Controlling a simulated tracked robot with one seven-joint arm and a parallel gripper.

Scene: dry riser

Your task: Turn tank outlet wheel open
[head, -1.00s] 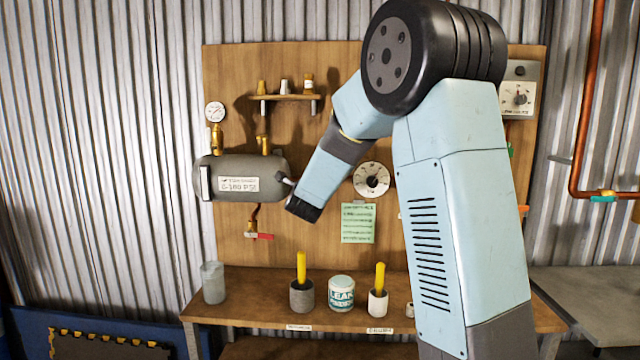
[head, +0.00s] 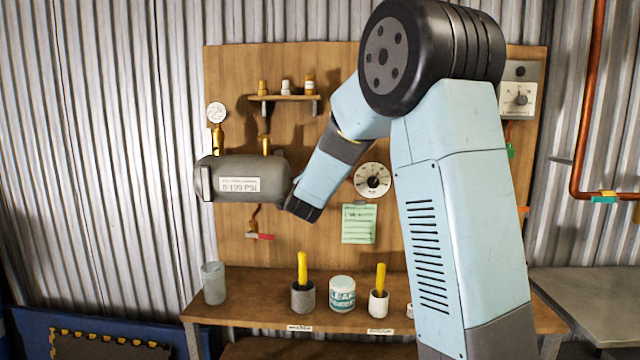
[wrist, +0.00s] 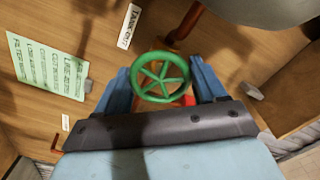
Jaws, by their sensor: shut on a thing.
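The green five-spoked wheel (wrist: 161,78) is in the middle of the wrist view, in front of a red part and a brass-coloured pipe. My gripper (wrist: 161,88) has one blue finger on each side of the wheel and is shut on it. A white label reading roughly "TANK OUT" (wrist: 128,27) is on the board beside the wheel. The grey tank (head: 240,178) is on the board in the head view, and part of it shows at the wrist view's top right (wrist: 265,8).
A pipe with a red lever (head: 264,236) hangs under the tank. A green note (head: 358,224) and a round dial (head: 372,180) are on the board to the right. The bench (head: 250,312) below holds cups with yellow-handled tools and a white tin (head: 342,294).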

